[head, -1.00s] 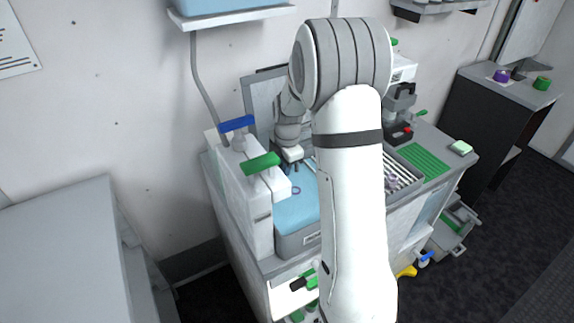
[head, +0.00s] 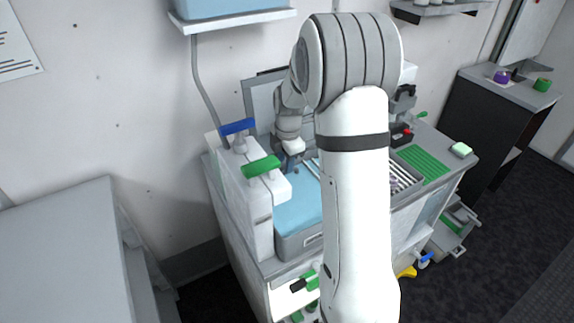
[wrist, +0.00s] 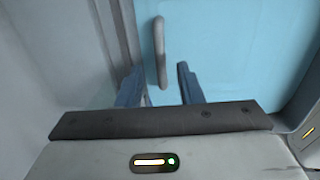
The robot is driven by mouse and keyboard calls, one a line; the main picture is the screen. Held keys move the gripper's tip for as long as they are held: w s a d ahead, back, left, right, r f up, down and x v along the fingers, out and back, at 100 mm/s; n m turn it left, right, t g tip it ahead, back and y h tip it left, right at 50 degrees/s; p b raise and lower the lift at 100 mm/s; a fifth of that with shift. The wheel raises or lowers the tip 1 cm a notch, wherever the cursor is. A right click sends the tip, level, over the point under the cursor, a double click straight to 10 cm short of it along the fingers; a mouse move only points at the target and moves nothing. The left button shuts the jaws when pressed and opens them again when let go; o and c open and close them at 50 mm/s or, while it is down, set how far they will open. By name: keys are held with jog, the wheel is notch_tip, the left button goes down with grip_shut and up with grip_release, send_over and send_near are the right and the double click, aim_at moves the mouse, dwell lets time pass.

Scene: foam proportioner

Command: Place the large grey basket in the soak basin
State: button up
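The soak basin (head: 300,242) is a grey tub with light-blue liquid at the left end of the counter. My gripper (head: 287,166) is at the basin's back left, partly screened by my arm in the head view. In the wrist view its two blue fingers (wrist: 160,85) are apart, with the blue surface beyond them. A grey rounded bar (wrist: 159,52), like a handle, shows between and beyond the fingertips. I cannot tell whether the fingers touch it or whether it belongs to the large grey basket. No basket body is clearly visible.
A white unit with a blue handle (head: 237,126) and a green handle (head: 261,166) stands close left of the basin. A grey tray (head: 407,181) with rods and a green ribbed mat (head: 424,163) lie to the right. A shelf (head: 232,20) hangs above.

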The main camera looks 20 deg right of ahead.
notch_tip(320, 180, up, 10)
jog(key=s, duration=0.1)
jog(key=shift+f+b, duration=0.15)
jog(key=shift+b, duration=0.3)
jog(key=shift+s+d, duration=0.15)
